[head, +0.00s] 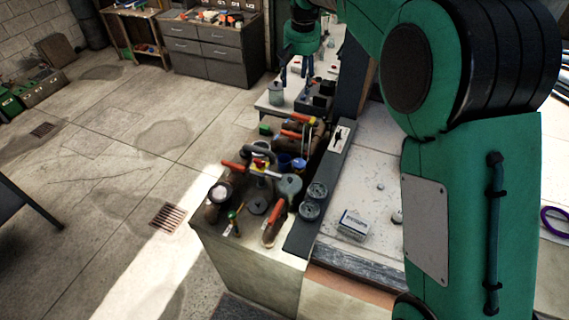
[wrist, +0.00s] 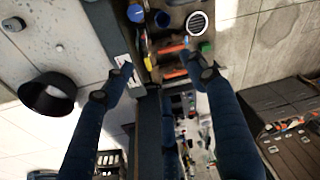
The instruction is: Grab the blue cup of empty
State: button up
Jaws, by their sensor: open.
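A small blue cup (head: 299,164) stands among pipes and tools on the cluttered bench, partly hidden in the head view. In the wrist view a dark blue open-topped cup (wrist: 162,18) shows near the top edge, beside a rounder blue object (wrist: 136,12); I cannot tell surely which matches the head view. My gripper (head: 295,72) points down over the far end of the bench, beyond the cup and apart from it. In the wrist view my gripper (wrist: 163,73) has its two fingers spread wide, with nothing held between them.
Red-handled tools (head: 268,170), a grey-green canister (head: 290,187) and pipes crowd the bench around the cup. A small box (head: 353,224) lies on the pale worktop to the right. A drawer cabinet (head: 212,45) stands at the back. The floor on the left is largely clear.

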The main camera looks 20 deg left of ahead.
jog(key=a+f, duration=0.2)
jog(key=f, duration=1.2)
jog(key=a+f, duration=0.2)
jog(key=f, duration=1.3)
jog(key=shift+w+a+p, duration=0.25)
jog(key=shift+a+p, duration=0.05)
jog(key=shift+a, duration=0.05)
jog(key=shift+f, duration=0.2)
send_near(284, 160)
jog(key=shift+s+d+f+p, duration=0.3)
jog(key=shift+s+f, duration=0.3)
jog(key=shift+f, duration=0.2)
jog(key=shift+f, duration=0.1)
jog(key=shift+w+a+f+p, duration=0.1)
jog(key=shift+f+p, duration=0.1)
jog(key=shift+f, duration=1.05)
jog(key=shift+w+a+f+p, duration=0.1)
jog(key=shift+w+f+p, duration=0.05)
jog(key=shift+f, duration=1.05)
jog(key=c, duration=0.7)
